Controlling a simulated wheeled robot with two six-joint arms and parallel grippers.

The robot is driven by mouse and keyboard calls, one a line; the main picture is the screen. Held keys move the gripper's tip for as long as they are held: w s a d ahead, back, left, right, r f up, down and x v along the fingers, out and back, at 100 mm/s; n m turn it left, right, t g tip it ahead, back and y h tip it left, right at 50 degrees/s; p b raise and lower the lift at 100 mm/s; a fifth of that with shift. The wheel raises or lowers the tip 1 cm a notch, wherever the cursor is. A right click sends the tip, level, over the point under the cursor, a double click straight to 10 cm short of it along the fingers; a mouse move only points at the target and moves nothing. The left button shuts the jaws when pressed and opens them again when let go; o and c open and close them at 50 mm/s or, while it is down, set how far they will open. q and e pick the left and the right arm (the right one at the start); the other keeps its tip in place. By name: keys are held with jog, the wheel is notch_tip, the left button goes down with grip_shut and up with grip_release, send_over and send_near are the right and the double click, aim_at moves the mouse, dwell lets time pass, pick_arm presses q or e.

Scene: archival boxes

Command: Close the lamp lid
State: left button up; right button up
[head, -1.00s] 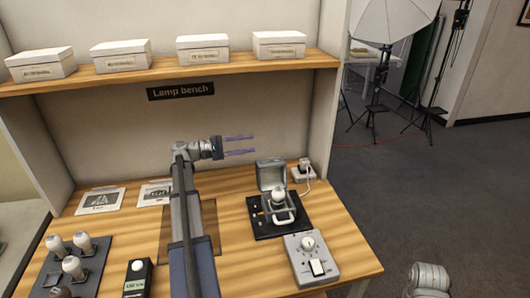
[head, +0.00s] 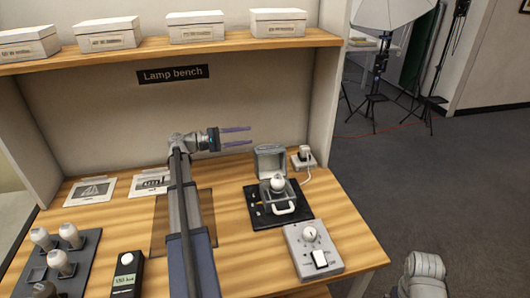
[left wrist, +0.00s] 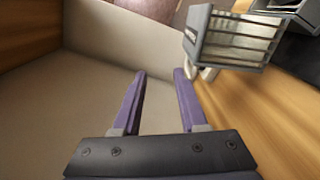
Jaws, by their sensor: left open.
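The lamp lid (head: 270,160) is a grey box-shaped cover standing open, upright behind the white bulb (head: 278,183). The bulb sits in a holder on a black base plate (head: 260,213), with a white loop handle (head: 286,210) in front. My left gripper (head: 250,135) is open and empty, behind and left of the lid and apart from it, fingers pointing right. In the left wrist view the gripper (left wrist: 158,75) has its purple fingers spread, and the slatted grey lid (left wrist: 236,38) shows at upper right. My right gripper is out of view.
A control box (head: 314,250) with a dial and switch stands in front of the lamp. A plug socket (head: 303,160) is right of the lid. A black meter (head: 127,275) and a bulb tray (head: 85,260) are at left. White boxes stand on the shelf (head: 110,58) above.

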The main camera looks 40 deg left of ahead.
aim_at(269, 160)
pick_arm(q)
notch_tip(269, 160, down, 6)
jog(key=r+b, duration=0.1)
jog(key=b, duration=0.3)
jog(key=shift+x, duration=3.9)
jog(key=shift+f, duration=0.2)
grip_shut()
